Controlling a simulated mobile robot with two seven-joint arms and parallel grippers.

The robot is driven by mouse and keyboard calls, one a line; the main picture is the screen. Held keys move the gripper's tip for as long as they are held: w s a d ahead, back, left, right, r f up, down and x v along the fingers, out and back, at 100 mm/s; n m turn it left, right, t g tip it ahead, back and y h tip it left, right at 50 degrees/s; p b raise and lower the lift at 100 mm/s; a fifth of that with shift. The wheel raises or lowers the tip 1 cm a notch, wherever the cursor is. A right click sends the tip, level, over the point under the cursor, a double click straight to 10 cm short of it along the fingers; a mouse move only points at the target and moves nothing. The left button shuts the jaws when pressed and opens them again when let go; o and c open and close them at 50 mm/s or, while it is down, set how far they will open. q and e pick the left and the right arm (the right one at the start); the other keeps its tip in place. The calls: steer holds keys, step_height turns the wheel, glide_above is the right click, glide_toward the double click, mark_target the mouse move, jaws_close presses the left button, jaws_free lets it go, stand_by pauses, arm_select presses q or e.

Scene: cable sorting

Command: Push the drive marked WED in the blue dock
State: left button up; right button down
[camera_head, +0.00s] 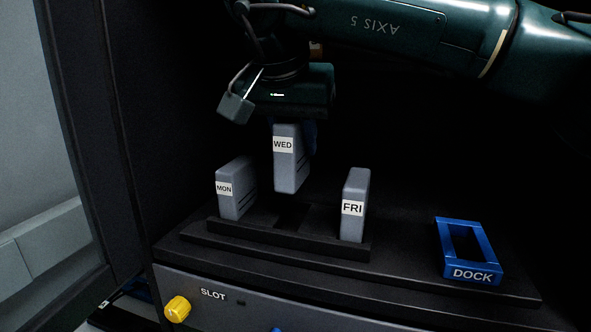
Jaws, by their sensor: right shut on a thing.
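The grey drive marked WED (289,170) is upright, held at its top by my right gripper (294,130). It hangs above the black rack, between the MON and FRI drives. The gripper's fingers are mostly hidden behind the drive and in dark shade. The blue dock (467,252), a frame labelled DOCK with an open middle, sits on the black shelf at the right, apart from the drive. My left gripper does not show.
The MON drive (236,188) stands at the rack's left end and the FRI drive (354,205) at its right end. The rack (290,243) has a gap between them. A yellow knob (177,309) is on the front panel beside the word SLOT. A dark wall stands at the left.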

step_height(320, 180, up, 3)
steer(key=shift+r+p, duration=0.1)
steer(key=shift+p, duration=0.25)
steer(key=shift+r+p, duration=0.8)
steer(key=shift+p, duration=0.25)
steer(key=shift+r+p, duration=0.55)
steer(key=shift+r, duration=0.2)
